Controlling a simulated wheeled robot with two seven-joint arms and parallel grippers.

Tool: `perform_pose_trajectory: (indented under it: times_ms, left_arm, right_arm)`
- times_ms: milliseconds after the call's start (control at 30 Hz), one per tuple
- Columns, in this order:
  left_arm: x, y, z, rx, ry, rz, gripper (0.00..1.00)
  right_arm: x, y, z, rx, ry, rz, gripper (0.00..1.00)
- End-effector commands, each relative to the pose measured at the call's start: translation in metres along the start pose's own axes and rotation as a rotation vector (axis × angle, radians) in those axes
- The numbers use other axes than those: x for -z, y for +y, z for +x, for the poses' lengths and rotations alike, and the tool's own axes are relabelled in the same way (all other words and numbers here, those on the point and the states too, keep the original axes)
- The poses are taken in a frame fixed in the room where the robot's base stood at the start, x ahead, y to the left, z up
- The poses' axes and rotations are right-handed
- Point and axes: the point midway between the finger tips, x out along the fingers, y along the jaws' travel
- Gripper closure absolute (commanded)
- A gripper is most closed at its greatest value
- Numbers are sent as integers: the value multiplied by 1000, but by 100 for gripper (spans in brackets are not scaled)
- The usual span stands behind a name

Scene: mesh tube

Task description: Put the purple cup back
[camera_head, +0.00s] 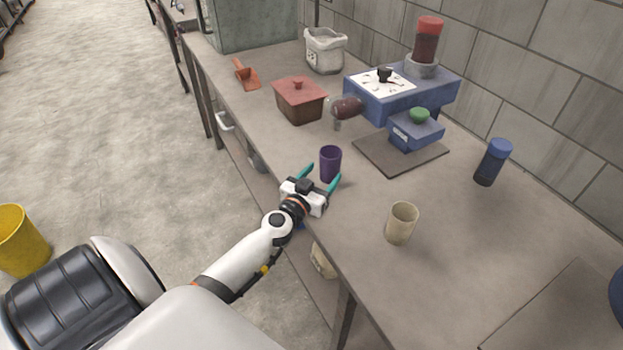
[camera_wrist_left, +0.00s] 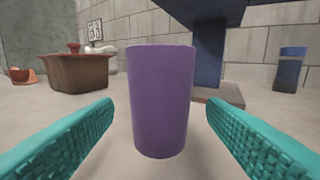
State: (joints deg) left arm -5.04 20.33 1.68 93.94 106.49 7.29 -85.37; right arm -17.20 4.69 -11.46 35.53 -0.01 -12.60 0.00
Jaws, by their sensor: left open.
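The purple cup (camera_head: 330,164) stands upright on the table near its front edge. In the left wrist view the purple cup (camera_wrist_left: 161,100) is upright in the middle of the picture. My left gripper (camera_head: 320,176) is open, with its teal fingers on either side of the cup. In the left wrist view the fingers of my left gripper (camera_wrist_left: 160,135) are spread wide, with a gap to the cup on both sides. My right gripper is not in view.
A beige cup (camera_head: 401,224) stands to the right on the table (camera_head: 470,250). A brown lidded pot (camera_head: 300,100) is behind. A blue device (camera_head: 415,130) sits on a dark mat (camera_head: 375,155). A blue bottle (camera_head: 492,162) stands farther right.

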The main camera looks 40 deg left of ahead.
Motion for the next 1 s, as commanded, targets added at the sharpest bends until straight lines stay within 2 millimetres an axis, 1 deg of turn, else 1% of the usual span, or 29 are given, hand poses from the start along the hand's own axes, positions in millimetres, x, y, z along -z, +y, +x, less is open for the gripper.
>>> perform_pose_trajectory:
  times_ms: [33, 100, 200, 333, 467, 1000]
  left_arm:
    - [1, 0, -13, 0, 3, 2, 34]
    - [1, 0, -26, 0, 2, 2, 34]
    - [1, 0, -41, 0, 2, 0, 34]
    - [0, 0, -52, 0, 0, 1, 34]
    - [0, 0, -56, -1, -1, -1, 34]
    - [0, 0, -56, -1, 0, 0, 34]
  right_arm:
    - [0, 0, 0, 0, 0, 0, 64]
    - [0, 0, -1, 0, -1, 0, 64]
    - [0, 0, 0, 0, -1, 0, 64]
    - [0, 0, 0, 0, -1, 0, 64]
    - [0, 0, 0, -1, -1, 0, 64]
    - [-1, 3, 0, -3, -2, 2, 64]
